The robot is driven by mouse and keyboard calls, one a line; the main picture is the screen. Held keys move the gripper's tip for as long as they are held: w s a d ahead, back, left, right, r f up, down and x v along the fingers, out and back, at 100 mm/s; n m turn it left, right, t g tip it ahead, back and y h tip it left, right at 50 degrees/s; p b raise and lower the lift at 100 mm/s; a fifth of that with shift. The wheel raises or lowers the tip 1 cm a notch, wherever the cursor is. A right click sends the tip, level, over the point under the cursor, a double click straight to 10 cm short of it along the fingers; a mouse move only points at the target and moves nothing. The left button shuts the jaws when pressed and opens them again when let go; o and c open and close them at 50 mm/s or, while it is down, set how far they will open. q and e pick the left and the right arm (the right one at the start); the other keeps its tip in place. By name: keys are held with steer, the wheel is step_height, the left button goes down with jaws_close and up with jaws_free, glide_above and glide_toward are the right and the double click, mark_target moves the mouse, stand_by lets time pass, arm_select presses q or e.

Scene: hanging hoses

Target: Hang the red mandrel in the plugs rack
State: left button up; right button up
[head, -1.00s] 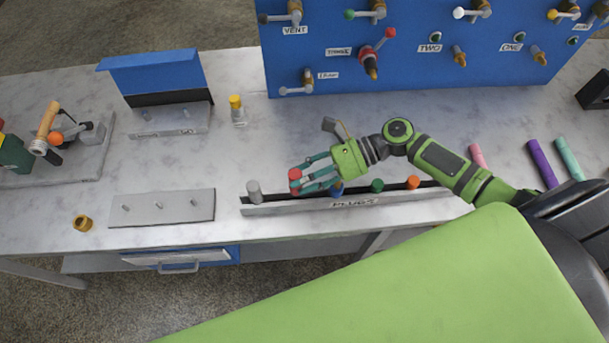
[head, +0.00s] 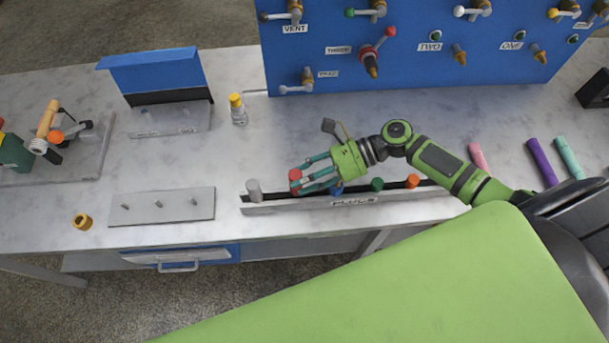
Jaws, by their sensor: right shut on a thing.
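The plugs rack (head: 420,196) is a long grey strip with a dark slot, labelled PLUGS, at the front edge of the bench. A grey plug (head: 254,190), a blue plug (head: 337,189), a green plug (head: 377,184) and an orange plug (head: 413,181) sit along it. The red mandrel (head: 295,175) is at the rack, between the grey and blue plugs. My right gripper (head: 302,181) reaches in from the right and is shut on the red mandrel. Its fingers hide the mandrel's side and lower part, so I cannot tell how deep it sits. My left gripper is not in view.
A flat plate with pegs (head: 160,206) lies left of the rack, with a brass ring (head: 82,222) beside it. A yellow-capped bottle (head: 238,109) stands behind. A blue valve panel (head: 420,65) rises at the back. Pink (head: 479,157), purple (head: 543,163) and teal (head: 570,158) tubes lie right.

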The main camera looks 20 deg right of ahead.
steer(key=shift+f+b, duration=0.3)
steer(key=shift+f, duration=0.15)
steer(key=o, duration=1.2)
steer(key=shift+o, duration=0.4)
steer(key=v, duration=1.2)
